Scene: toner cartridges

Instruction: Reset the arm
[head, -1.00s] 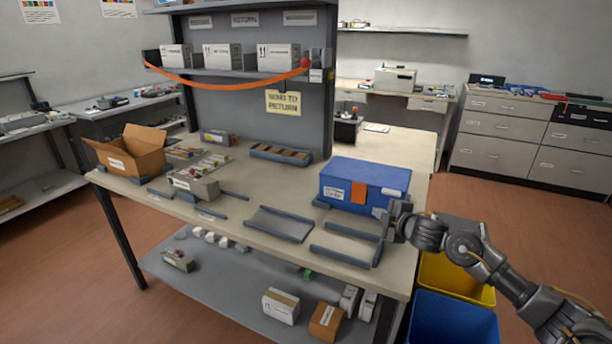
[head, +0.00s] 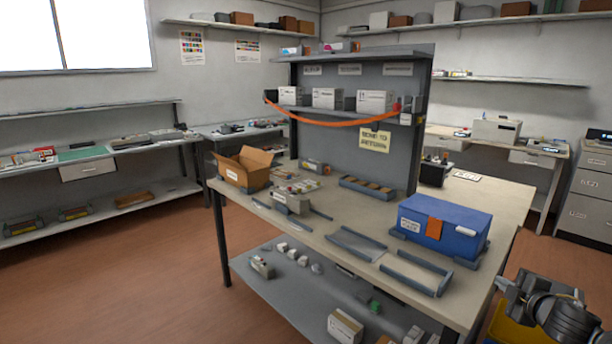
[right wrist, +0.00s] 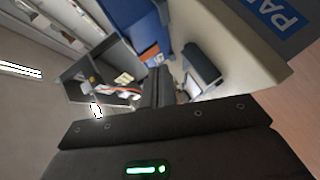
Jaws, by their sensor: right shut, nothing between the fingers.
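My right gripper (head: 504,287) is at the lower right of the head view, just off the table's right edge and apart from the blue box. It is shut and holds nothing. In the right wrist view its dark fingers (right wrist: 158,88) lie together in the middle. My right arm runs out of the picture at the lower right. My left gripper is not in view.
The table (head: 330,212) bears a blue box (head: 462,232) with an orange tab, an open cardboard box (head: 243,168) and empty grey trays (head: 357,243). A yellow bin (head: 512,328) is below the gripper. Brown floor is free at left.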

